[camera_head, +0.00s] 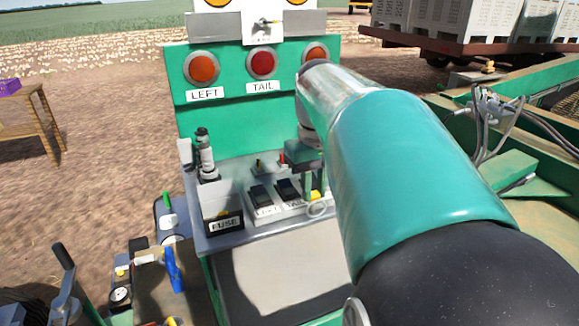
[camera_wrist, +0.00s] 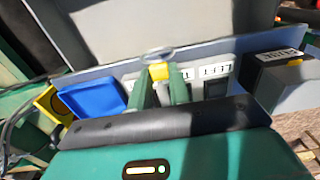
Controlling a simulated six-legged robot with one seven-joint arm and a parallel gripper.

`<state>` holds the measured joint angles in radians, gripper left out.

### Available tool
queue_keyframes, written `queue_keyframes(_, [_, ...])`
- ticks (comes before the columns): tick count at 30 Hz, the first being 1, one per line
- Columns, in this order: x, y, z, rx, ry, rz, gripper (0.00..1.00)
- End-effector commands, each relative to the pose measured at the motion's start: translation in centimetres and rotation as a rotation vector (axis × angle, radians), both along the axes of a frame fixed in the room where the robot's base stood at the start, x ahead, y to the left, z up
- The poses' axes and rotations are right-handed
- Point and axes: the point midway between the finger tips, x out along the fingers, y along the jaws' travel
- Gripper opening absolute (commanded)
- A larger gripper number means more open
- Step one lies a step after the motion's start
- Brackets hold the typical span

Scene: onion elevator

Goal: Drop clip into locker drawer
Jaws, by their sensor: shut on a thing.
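The clip, a small yellow piece with a wire ring, is between the fingertips of my gripper (camera_wrist: 160,79). The clip's yellow body (camera_wrist: 158,71) shows clearly in the wrist view, with the ring beyond it. In the camera_head view my gripper (camera_head: 314,187) is over the right part of the grey console shelf, and the clip (camera_head: 316,195) shows low between the fingers. My gripper is shut on the clip. I cannot pick out a locker drawer for certain in either view. My arm hides the right side of the console.
The console's shelf (camera_head: 222,240) bears black switches (camera_head: 262,196) and a FUSE box (camera_head: 223,222). A blue tray (camera_wrist: 92,98) and a yellow holder (camera_wrist: 46,104) are left of the fingers in the wrist view. Red lamps (camera_head: 262,64) line the green panel behind.

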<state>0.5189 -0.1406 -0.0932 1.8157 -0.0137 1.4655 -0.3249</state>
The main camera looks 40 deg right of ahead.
Motion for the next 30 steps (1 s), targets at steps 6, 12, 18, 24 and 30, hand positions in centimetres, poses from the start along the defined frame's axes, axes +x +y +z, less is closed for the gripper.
queue_keyframes(6, [0.0, -0.1, -1.9, 0.002, 0.002, -0.001, 0.0])
queue_keyframes(12, [0.2, -0.2, -2.3, 0.0, 0.0, -0.001, 0.0])
queue_keyframes(18, [0.3, -0.3, -2.3, 0.0, 0.0, -0.001, 0.31])
queue_keyframes(24, [0.3, -0.3, -2.3, 0.0, 0.001, -0.001, 0.45])
queue_keyframes(30, [0.3, -0.3, -2.1, 0.0, 0.0, -0.001, 0.45])
